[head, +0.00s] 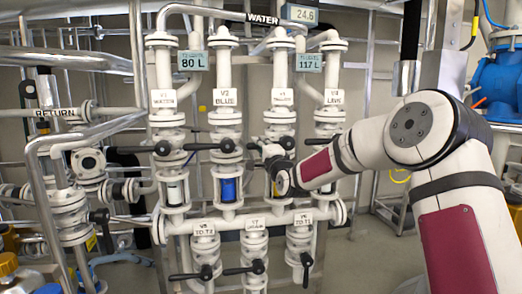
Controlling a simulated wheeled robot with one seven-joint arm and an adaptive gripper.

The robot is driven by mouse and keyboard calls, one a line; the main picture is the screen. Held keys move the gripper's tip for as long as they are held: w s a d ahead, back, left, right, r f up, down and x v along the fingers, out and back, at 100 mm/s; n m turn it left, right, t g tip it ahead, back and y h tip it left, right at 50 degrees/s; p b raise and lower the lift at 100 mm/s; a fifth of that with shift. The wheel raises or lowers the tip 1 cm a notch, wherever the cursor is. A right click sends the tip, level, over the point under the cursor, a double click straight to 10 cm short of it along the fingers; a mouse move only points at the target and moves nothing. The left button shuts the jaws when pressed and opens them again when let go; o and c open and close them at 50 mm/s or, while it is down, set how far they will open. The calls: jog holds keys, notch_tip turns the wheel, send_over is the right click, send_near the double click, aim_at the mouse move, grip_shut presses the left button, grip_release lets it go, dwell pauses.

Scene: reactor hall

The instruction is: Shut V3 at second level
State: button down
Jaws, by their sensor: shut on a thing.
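V3 is the valve on the third pipe from the left in the upper row, under a small white label (282,97). My arm reaches in from the right, and my gripper (268,150) is at the V3 valve body, shut on its dark handle. A sliver of yellow shows in the sight glass (275,188) below V3, mostly behind my wrist.
The V2 handle (205,147) and V1 handle (145,149) point left close by. The V4 handle (318,140) sits just right of my gripper. Below, a white cross pipe (185,226) carries lower valves, including V7 with its handle (243,268). Left is crowded with pipes.

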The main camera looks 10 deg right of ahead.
jog(key=shift+r+m, duration=0.3)
jog(key=shift+r, duration=0.15)
jog(key=c, duration=1.5)
grip_release()
jog(key=shift+o, duration=0.2)
jog(key=shift+f, duration=0.15)
jog(key=shift+s+d+f, duration=0.1)
jog(key=shift+s+f, duration=0.05)
jog(key=shift+s, duration=0.3)
jog(key=v, duration=1.1)
